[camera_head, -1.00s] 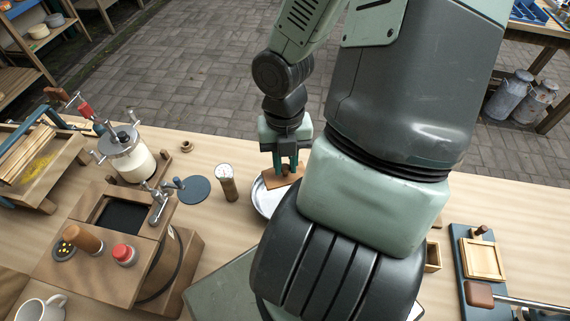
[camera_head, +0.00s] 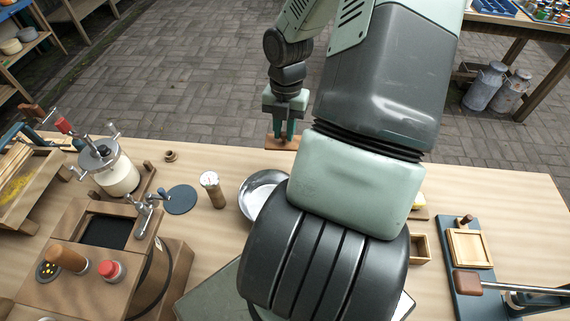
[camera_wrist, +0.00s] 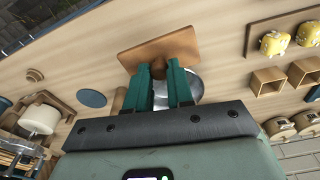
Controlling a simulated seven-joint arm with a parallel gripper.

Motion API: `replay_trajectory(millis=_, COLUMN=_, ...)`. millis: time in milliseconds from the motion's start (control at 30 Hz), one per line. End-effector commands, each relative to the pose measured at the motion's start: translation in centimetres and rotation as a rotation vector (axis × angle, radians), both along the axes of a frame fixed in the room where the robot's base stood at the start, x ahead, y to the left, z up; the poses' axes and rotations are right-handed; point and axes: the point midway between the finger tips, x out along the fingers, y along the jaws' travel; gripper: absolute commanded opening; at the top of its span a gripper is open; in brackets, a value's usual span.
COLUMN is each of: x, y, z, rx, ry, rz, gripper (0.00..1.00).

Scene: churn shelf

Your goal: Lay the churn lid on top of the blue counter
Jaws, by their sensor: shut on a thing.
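The churn lid (camera_head: 271,143) is a flat brown wooden board with a knob. My gripper (camera_head: 284,136) is shut on its knob and holds it up near the table's far edge. In the wrist view the lid (camera_wrist: 186,43) hangs roughly level beyond the fingertips (camera_wrist: 158,75), clear of the table. A flat round blue disc (camera_head: 181,199), which looks like the blue counter, lies bare on the table to the left of my gripper. It also shows in the wrist view (camera_wrist: 91,98), left of the fingers.
A shiny metal bowl (camera_head: 257,190) sits below my gripper, partly hidden by my arm. A pepper mill (camera_head: 213,190) stands between bowl and blue disc. A glass churn (camera_head: 112,172) and a tap box (camera_head: 105,231) stand left. A small wooden box (camera_head: 419,248) is right.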

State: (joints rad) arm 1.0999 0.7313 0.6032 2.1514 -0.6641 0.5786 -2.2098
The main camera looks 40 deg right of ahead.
Motion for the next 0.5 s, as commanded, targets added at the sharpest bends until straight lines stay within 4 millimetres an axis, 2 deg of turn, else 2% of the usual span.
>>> replay_trajectory(millis=100, x=0.5, y=-1.0, z=-1.4, rx=0.004, ry=0.004, rz=-0.041, gripper=0.0)
replay_trajectory(millis=300, x=0.5, y=-1.0, z=-5.2, rx=0.004, ry=0.005, rz=-0.042, gripper=0.0)
replay_trajectory(millis=500, x=0.6, y=-1.1, z=-6.8, rx=0.002, ry=0.002, rz=-0.044, gripper=0.0)
